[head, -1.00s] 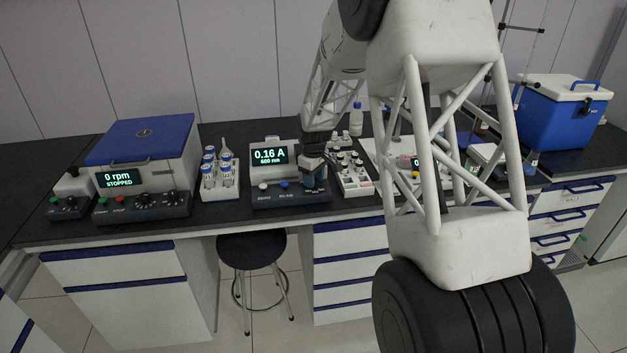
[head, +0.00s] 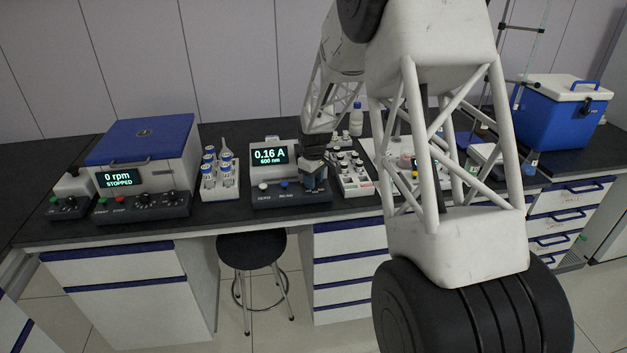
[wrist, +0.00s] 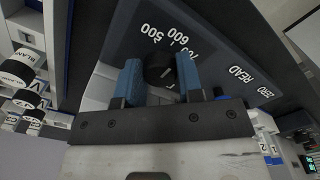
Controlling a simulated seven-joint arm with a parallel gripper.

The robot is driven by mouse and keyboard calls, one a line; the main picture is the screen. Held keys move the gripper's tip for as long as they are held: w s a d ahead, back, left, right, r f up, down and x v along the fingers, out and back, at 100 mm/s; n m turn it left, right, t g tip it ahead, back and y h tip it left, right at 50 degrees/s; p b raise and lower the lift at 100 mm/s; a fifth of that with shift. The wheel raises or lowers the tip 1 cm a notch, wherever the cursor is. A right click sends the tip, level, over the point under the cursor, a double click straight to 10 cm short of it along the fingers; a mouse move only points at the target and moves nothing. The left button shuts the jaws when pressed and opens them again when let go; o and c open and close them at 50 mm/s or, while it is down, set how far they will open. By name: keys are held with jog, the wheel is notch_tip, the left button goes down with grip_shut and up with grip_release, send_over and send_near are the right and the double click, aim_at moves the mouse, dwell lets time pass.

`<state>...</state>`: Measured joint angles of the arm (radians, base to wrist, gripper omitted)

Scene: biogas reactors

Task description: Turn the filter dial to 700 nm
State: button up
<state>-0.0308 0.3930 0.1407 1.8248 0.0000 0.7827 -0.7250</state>
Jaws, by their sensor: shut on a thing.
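The filter dial (wrist: 158,70) is a dark round knob on the dark sloped front panel of the photometer (head: 274,196). Labels 500, 600 and 700 are printed beside it; the 700 is partly covered. The photometer's screen (head: 270,156) reads 0.16 A and 600 nm. My gripper (wrist: 158,76) has its two blue fingers on either side of the dial and is shut on it. In the head view my gripper (head: 314,178) is at the right end of the panel and hides the dial.
The READ and ZERO labels show on the panel beside a blue button (head: 284,184) and a white button (head: 263,187). A white rack of vials (head: 356,180) stands close to the right. A rack of blue-labelled bottles (head: 219,184) and a centrifuge (head: 143,160) stand to the left.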

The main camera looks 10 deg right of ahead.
jog(key=m, duration=0.8)
jog(key=shift+m, duration=0.3)
dwell(0.3)
jog(key=o, duration=0.6)
jog(key=shift+o, duration=0.2)
jog(key=shift+r, duration=0.1)
jog(key=shift+r, duration=3.85)
